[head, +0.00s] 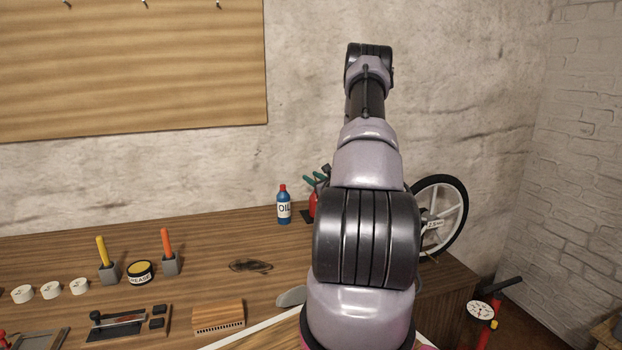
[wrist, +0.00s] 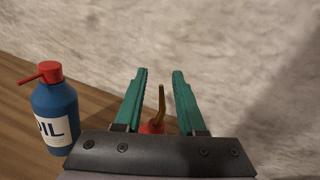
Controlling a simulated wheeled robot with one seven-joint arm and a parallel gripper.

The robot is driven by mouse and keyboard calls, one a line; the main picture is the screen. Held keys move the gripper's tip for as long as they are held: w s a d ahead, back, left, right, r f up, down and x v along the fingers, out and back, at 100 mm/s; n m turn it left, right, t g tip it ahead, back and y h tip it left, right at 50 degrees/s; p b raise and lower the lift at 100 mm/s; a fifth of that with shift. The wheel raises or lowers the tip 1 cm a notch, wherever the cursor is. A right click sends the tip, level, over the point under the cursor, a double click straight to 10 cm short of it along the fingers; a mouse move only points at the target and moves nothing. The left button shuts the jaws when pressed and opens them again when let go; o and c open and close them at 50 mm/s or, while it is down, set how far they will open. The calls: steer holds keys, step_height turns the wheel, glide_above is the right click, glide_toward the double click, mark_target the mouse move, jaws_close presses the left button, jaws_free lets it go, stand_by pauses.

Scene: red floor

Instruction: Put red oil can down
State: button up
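The red oil can (head: 313,204) stands at the back of the workbench, partly hidden behind my arm in the head view. In the wrist view its red top (wrist: 152,128) and brass spout (wrist: 161,100) show between my fingers; the rest is hidden by the gripper body. My gripper (wrist: 159,72) has two green fingers spread apart, with a clear gap on the right of the spout. In the head view my gripper (head: 316,181) is just above the can, mostly hidden by my arm.
A blue oil bottle (head: 284,206) with a red cap stands close on the left; it also shows in the wrist view (wrist: 55,112). A wheel (head: 443,215) leans at the right. A grease tin (head: 141,272) and a brown block (head: 218,317) lie further left. The wall is close behind.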

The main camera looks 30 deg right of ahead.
steer(key=s, duration=1)
steer(key=w+a+r+n+g+y, duration=0.2)
steer(key=a+r+n+y, duration=0.9)
steer(key=a, duration=0.6)
steer(key=s+a+r+n+g+y, duration=0.1)
steer(key=s+a+r+n+g, duration=0.35)
steer(key=a, duration=0.35)
steer(key=s+a+r+n+g+y, duration=0.1)
steer(key=s+a+r+n+g, duration=0.4)
steer(key=a, duration=0.4)
steer(key=s+a+r+n+g+h, duration=0.2)
steer(key=s+a+n+g+h, duration=0.15)
steer(key=s, duration=0.45)
steer(key=s+d+r+n+t+h, duration=0.4)
steer(key=s+r+n+h, duration=0.2)
steer(key=s, duration=0.3)
steer(key=shift+r, duration=0.35)
steer(key=shift+h, duration=0.25)
